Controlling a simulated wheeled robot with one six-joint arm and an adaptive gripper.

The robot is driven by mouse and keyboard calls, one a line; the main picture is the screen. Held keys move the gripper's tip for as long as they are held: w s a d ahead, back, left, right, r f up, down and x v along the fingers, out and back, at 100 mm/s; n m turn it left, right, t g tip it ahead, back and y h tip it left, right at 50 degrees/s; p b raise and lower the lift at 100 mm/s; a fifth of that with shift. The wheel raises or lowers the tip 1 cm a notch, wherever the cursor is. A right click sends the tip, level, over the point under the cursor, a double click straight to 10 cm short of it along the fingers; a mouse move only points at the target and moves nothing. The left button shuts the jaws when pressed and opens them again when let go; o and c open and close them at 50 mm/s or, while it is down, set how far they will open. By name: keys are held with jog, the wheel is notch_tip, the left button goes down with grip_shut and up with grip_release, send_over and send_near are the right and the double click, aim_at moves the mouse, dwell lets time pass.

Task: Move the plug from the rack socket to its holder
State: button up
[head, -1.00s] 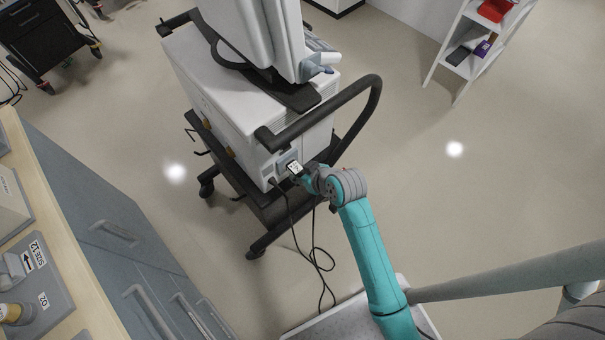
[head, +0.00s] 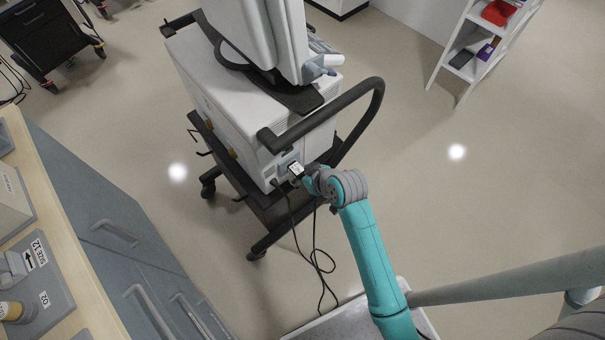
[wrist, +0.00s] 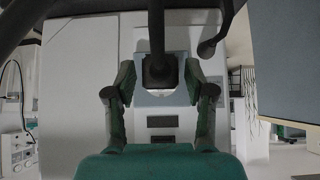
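A black plug (wrist: 160,72) with a thick black cable sits against a pale blue-grey plate (wrist: 150,98) on the rear of the white machine. My gripper (wrist: 159,82) has one finger on each side of the plug, with gaps between the fingers and the plug. It is open. In the head view my gripper (head: 304,178) is at the machine's lower rear, beside a small white label (head: 296,169); the plug is mostly hidden there. The socket is hidden behind the plug. I cannot make out the holder for certain.
The white machine (head: 215,90) stands on a black cart with a curved black handle (head: 375,110) close above my arm. Black cables (head: 318,262) hang down from the machine.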

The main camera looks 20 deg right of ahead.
dwell(0.3)
jog(key=v, duration=1.2)
jog(key=s+a+f+m+t+h, duration=0.1)
jog(key=s+f+m+t+h, duration=0.15)
jog(key=s, duration=1.05)
jog(key=s+r+t, duration=0.2)
jog(key=s+r, duration=0.2)
jog(key=s, duration=0.3)
jog(key=s+a+r+t, duration=0.1)
jog(key=s+r+t, duration=0.1)
jog(key=s+r, duration=0.3)
jog(key=shift+v, duration=1.3)
jog(key=shift+m, duration=0.25)
